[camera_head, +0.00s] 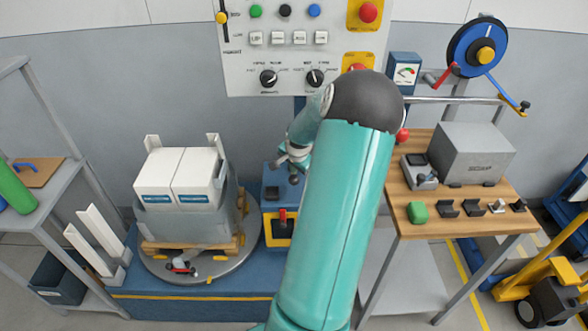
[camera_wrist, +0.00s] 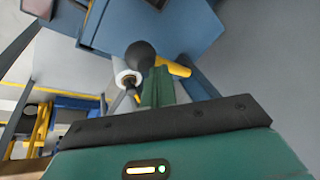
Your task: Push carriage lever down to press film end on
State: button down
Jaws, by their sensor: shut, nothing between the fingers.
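In the wrist view, a round black knob (camera_wrist: 140,55), which looks like the carriage lever's end, is just past my gripper's green fingers (camera_wrist: 158,84). The fingers are shut together and empty. The knob overlaps the fingertips' left side in the picture; I cannot tell whether they touch. A white roll (camera_wrist: 124,76), probably film, shows behind and left of the knob. In the head view, my arm covers much of the middle, and the lever is not clearly made out. Boxed white goods (camera_head: 178,178) stand on a pallet on the round turntable (camera_head: 160,268).
A yellow bar (camera_wrist: 174,67) is close right of the fingers in the wrist view. A blue unit (camera_head: 277,188) stands right of the load. A wooden bench (camera_head: 455,230) with a grey box (camera_head: 472,154) is at right; a shelf is at left. A control panel (camera_head: 300,50) is behind.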

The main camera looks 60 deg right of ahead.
jog(key=shift+s+a+f, duration=0.15)
jog(key=shift+a+f, duration=0.15)
jog(key=shift+f, duration=0.4)
dwell(0.9)
dwell(0.3)
jog(key=shift+w+d+r, duration=0.15)
jog(key=shift+d+r, duration=0.15)
jog(key=shift+r, duration=0.45)
jog(key=shift+w+d+r, duration=0.15)
jog(key=shift+d+r, duration=0.1)
jog(key=shift+r, duration=0.5)
jog(key=shift+w+d+r, duration=0.15)
jog(key=shift+d+r, duration=0.15)
jog(key=shift+r, duration=0.45)
jog(key=shift+w+d+r, duration=0.15)
jog(key=shift+d+r, duration=0.15)
jog(key=shift+r, duration=0.45)
jog(key=shift+w+d+r, duration=0.15)
jog(key=shift+d+r, duration=0.15)
jog(key=shift+r, duration=0.5)
jog(key=shift+w+d+r, duration=0.15)
jog(key=shift+d+r, duration=0.15)
jog(key=shift+r, duration=0.45)
